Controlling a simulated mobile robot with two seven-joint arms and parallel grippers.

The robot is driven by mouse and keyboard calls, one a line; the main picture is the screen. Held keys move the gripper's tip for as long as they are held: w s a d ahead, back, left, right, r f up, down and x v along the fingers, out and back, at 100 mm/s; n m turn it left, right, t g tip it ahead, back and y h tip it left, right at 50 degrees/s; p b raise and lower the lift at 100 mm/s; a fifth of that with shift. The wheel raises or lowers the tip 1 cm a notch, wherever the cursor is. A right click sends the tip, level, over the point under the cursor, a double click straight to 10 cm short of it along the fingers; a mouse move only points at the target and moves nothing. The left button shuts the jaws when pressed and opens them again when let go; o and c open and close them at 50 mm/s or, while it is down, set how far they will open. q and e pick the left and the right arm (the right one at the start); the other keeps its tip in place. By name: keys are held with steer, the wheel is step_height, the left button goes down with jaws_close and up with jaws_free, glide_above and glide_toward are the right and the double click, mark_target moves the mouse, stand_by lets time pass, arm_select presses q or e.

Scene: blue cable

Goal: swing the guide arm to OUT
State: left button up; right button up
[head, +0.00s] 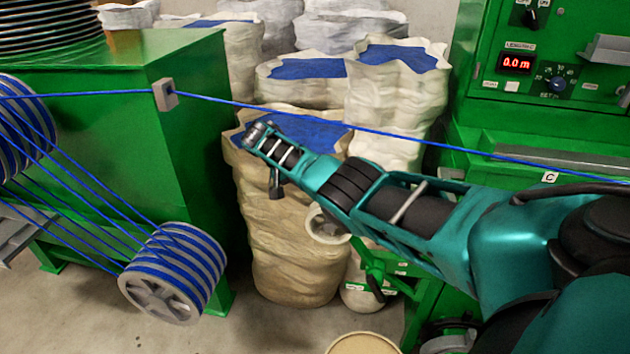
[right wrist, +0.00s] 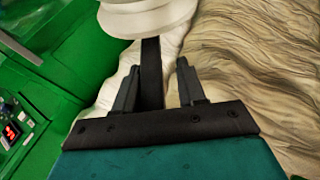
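A green arm-like bracket (head: 378,268) with a pale wheel (head: 325,226) by its upper end stands low beside the green machine; it looks like the guide arm. A dark handle hangs from it. My right gripper (right wrist: 155,80) has its two fingers apart. A black bar (right wrist: 151,70) shows between them, nearer the left finger, below a pale round part (right wrist: 148,15). I cannot tell whether the bar lies within the grip or behind it. In the head view my right arm reaches in from the right, partly covering the bracket. No OUT mark is legible. My left gripper is out of view.
A blue cable (head: 300,108) runs taut from a small guide block (head: 165,94) across to the right machine (head: 530,120), passing above my right arm. Wound pulleys (head: 175,273) are at left. Sacks (head: 290,240) crowd behind the arm. A display (head: 516,63) reads 0.0 m.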

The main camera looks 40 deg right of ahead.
steer(key=shift+o, duration=0.8)
steer(key=shift+w+a, duration=0.1)
steer(key=shift+a, duration=0.05)
steer(key=shift+r, duration=0.2)
steer(key=p+v, duration=0.1)
steer(key=v, duration=1.1)
steer(key=shift+a+r, duration=0.2)
steer(key=shift+a, duration=0.05)
